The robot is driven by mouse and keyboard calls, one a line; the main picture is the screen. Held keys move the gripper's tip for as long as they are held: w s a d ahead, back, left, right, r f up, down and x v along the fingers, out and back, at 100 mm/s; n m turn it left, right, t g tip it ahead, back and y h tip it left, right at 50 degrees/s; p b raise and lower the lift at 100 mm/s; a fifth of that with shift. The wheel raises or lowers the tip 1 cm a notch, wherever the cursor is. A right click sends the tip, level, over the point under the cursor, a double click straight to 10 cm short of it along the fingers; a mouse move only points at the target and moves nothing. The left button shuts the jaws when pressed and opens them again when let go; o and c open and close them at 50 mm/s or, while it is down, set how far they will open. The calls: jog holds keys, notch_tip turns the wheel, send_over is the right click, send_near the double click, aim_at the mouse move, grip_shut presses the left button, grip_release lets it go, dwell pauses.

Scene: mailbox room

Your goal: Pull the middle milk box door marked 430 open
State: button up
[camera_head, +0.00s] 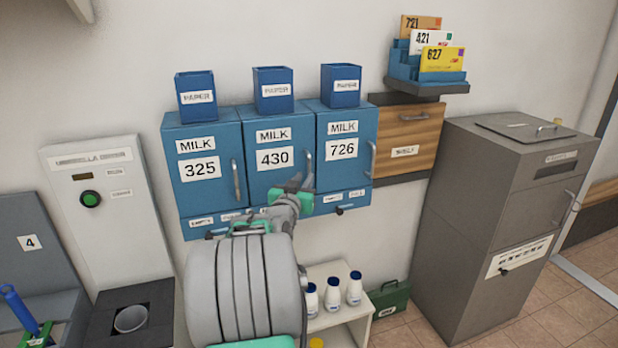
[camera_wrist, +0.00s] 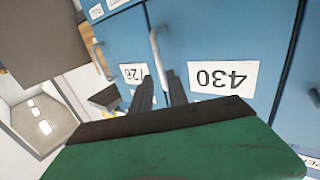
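The middle blue milk box door marked 430 (camera_head: 268,178) is shut and sits between the doors marked 325 and 726. Its upright metal handle (camera_head: 309,164) is at the door's right edge. In the wrist view, which is upside down, the 430 label (camera_wrist: 222,78) and the handle (camera_wrist: 157,45) show ahead of the fingers. My gripper (camera_head: 300,184) is in front of the lower right of this door, near the handle's lower end. Contact with the handle cannot be seen.
The 325 door (camera_head: 203,178) and 726 door (camera_head: 343,150) are shut, with handles (camera_head: 236,180) (camera_head: 372,160) close by. Blue paper holders (camera_head: 273,90) stand on top. A shelf with milk bottles (camera_head: 333,296) is below. A grey cabinet (camera_head: 500,220) stands right.

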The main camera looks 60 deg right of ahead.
aim_at(309, 170)
jog(key=d, duration=0.3)
jog(key=w+d, duration=0.1)
jog(key=d, duration=0.2)
jog(key=shift+w+d+p, duration=0.2)
jog(key=shift+d+p, duration=0.2)
jog(key=shift+a, duration=0.1)
grip_shut()
dwell(0.8)
